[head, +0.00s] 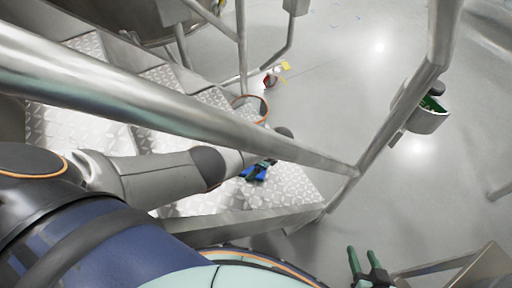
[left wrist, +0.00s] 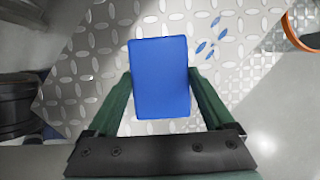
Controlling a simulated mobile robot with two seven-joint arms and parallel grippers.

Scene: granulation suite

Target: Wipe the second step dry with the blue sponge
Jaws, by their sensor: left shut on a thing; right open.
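My left gripper (head: 258,168) is shut on the blue sponge (head: 252,176). In the left wrist view the sponge (left wrist: 161,78) sits between the two green fingers, over a diamond-plate step (left wrist: 85,65). I cannot tell whether the sponge touches the plate. In the head view it is over the nearest right tread (head: 290,185) of the metal stairs; more treads (head: 70,125) lie to the left, partly hidden by my arm and the rail. Small blue marks (left wrist: 202,47) show on the plate beside the sponge. My right gripper (head: 368,265) is open and empty, low over the floor.
A steel handrail (head: 180,110) crosses above my left arm and meets a post at the right. An orange-rimmed round thing (head: 264,110) and red and yellow items (head: 272,77) lie beyond. Grey floor at right is open.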

